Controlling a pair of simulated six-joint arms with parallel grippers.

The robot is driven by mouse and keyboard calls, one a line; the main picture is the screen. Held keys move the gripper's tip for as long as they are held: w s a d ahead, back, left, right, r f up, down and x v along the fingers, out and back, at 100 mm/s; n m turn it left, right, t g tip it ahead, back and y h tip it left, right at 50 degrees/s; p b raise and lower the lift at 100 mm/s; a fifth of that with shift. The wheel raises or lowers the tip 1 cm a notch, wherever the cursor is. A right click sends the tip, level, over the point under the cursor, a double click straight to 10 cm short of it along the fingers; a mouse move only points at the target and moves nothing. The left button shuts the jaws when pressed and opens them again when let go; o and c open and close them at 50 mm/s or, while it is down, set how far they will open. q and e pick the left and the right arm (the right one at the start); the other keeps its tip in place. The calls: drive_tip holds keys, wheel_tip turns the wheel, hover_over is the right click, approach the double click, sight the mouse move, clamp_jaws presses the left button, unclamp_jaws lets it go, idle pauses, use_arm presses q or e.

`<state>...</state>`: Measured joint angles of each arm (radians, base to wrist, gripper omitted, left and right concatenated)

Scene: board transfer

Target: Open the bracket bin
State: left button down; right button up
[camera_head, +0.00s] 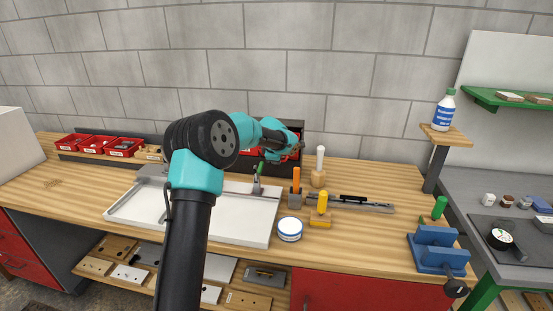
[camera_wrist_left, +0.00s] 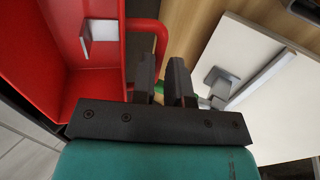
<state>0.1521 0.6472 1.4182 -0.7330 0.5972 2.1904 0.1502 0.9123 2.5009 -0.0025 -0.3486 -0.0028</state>
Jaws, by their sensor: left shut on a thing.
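The red bracket bin (camera_wrist_left: 92,72) fills the left of the left wrist view, with a pale metal bracket (camera_wrist_left: 100,29) inside. A red loop handle (camera_wrist_left: 150,24) stands out from its front. My left gripper (camera_wrist_left: 162,68) is shut on this handle, which runs down between its two fingers. In the head view a bit of the red bin (camera_head: 294,157) shows in a dark housing (camera_head: 299,127) at the wall, mostly hidden by my left arm. The fingertips are hidden there. How far the bin is out cannot be told. My right gripper is not in view.
A white tray (camera_head: 120,211) lies on the wooden bench below my arm. Several tools with orange and yellow handles, a mallet (camera_head: 318,178) and a white-blue tin (camera_head: 290,229) stand to the right. Small red bins (camera_head: 125,147) line the back left. A blue vise (camera_head: 437,250) sits at right.

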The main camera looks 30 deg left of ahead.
use_arm(q)
drive_tip(key=shift+s+d+f+g, duration=0.1)
drive_tip(key=shift+s+f+g, duration=0.1)
drive_tip(key=shift+f, duration=0.4)
drive_tip(key=shift+s+f+g, duration=0.1)
drive_tip(key=shift+s+f, duration=0.1)
drive_tip(key=shift+f, duration=0.35)
drive_tip(key=c, duration=1.2)
unclamp_jaws()
drive_tip(key=shift+r, duration=0.1)
drive_tip(key=v, duration=1.7)
drive_tip(key=shift+s+r, duration=0.2)
drive_tip(key=shift+r, duration=0.15)
